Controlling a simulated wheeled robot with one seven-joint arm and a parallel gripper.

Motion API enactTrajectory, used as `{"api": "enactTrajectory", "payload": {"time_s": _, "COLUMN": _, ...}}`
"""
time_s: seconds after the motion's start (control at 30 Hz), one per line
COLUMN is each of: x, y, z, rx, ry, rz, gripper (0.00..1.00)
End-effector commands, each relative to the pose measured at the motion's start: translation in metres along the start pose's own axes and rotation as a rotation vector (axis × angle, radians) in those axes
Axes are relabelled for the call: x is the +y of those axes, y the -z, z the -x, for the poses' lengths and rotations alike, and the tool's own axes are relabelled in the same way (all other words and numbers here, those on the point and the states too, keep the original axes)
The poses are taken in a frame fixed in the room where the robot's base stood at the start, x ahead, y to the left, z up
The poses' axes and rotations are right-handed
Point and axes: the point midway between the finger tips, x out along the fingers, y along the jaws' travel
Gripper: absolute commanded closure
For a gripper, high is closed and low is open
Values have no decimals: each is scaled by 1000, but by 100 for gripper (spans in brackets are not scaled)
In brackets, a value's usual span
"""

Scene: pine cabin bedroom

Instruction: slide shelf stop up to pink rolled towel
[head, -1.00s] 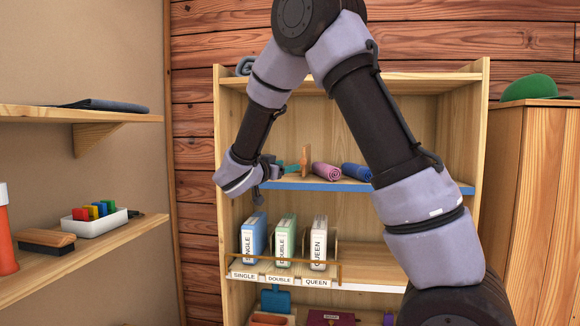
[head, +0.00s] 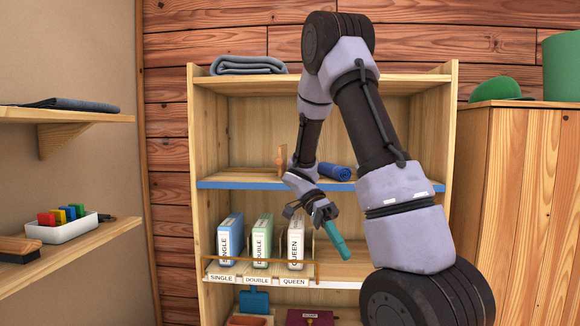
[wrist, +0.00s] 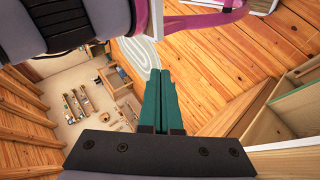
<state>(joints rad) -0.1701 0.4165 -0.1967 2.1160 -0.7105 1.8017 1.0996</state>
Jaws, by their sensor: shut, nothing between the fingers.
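The wooden shelf stop (head: 282,159) stands upright on the blue-edged shelf (head: 230,184), left of my arm. The pink rolled towel is hidden behind my arm in the head view, so I cannot tell whether the stop touches it. The blue rolled towel (head: 336,171) lies farther right on the same shelf. My gripper (head: 346,256) is out in front of the shelf unit, below the blue edge and apart from the stop, its teal fingers pointing down. In the wrist view my gripper (wrist: 160,74) shows its fingers together with nothing between them.
Boxes marked single (head: 230,241), double (head: 263,241) and queen (head: 296,243) stand on the lower shelf behind a wooden rail. A grey folded blanket (head: 247,66) lies on top. A cabinet (head: 520,170) stands close on the right; wall shelves (head: 75,250) are on the left.

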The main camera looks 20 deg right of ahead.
Motion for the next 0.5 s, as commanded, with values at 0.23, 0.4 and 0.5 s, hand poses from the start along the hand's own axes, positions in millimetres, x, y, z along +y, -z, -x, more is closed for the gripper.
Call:
{"api": "enactTrajectory", "payload": {"time_s": 0.23, "x": 4, "y": -66, "z": 39, "rx": -877, "ry": 2, "rz": 200, "gripper": 100}}
{"api": "enactTrajectory", "payload": {"time_s": 0.4, "x": -17, "y": -53, "z": 124, "rx": -1453, "ry": 280, "rz": 280, "gripper": 100}}
{"api": "enactTrajectory", "payload": {"time_s": 0.5, "x": -31, "y": -14, "z": 173, "rx": -1730, "ry": 531, "rz": 280, "gripper": 100}}
